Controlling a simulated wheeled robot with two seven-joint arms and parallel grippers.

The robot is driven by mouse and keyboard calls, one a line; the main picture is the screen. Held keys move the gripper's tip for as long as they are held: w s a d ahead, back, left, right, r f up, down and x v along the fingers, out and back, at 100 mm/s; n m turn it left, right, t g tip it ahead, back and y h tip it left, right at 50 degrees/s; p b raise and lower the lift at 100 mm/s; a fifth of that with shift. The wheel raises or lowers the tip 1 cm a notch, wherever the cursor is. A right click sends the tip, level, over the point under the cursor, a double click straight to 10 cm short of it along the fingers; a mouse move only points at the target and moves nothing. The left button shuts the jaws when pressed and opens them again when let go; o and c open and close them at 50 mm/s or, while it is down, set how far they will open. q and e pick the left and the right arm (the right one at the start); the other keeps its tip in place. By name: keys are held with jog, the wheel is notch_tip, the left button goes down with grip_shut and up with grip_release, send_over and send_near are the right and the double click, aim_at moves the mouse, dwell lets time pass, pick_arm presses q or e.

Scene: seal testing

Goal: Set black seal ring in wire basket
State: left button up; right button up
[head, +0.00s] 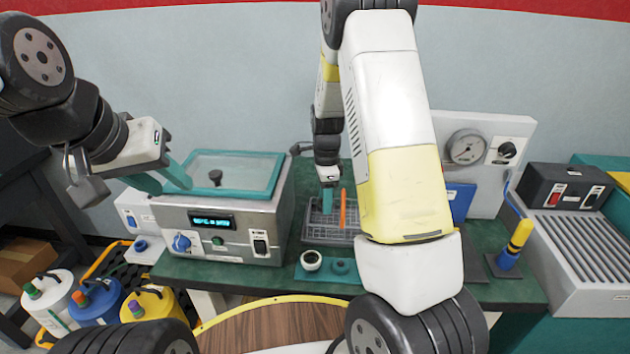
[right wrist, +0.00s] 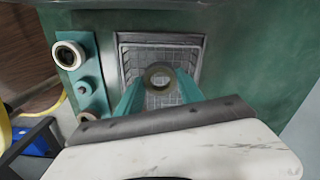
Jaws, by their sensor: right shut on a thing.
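The wire basket (head: 318,234) sits on the green bench top, right of the bath unit. It also shows in the right wrist view (right wrist: 162,38). My right gripper (head: 328,200) points down over the basket, its teal fingers shut on a dark ring, the black seal ring (right wrist: 160,68). In the right wrist view the ring lies between the fingertips, over the basket's mesh floor. I cannot tell whether it touches the mesh. The ring is not clear in the head view. My left gripper (head: 163,179) is open and empty beside the bath unit's left edge.
A teal holder (head: 328,275) with a white ring (head: 312,260) and a teal peg stands in front of the basket. The bath unit (head: 219,218) with a teal lid is to the left. An orange stick (head: 343,208) stands up at the basket. A gauge panel (head: 480,150) is behind right.

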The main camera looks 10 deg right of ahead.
jog(key=shift+f, duration=0.2)
dwell(0.4)
jog(key=shift+f, duration=1.6)
jog(key=shift+f, duration=0.6)
jog(key=o, duration=1.5)
jog(key=shift+c, duration=0.2)
jog(key=shift+r, duration=0.1)
notch_tip(320, 180, up, 10)
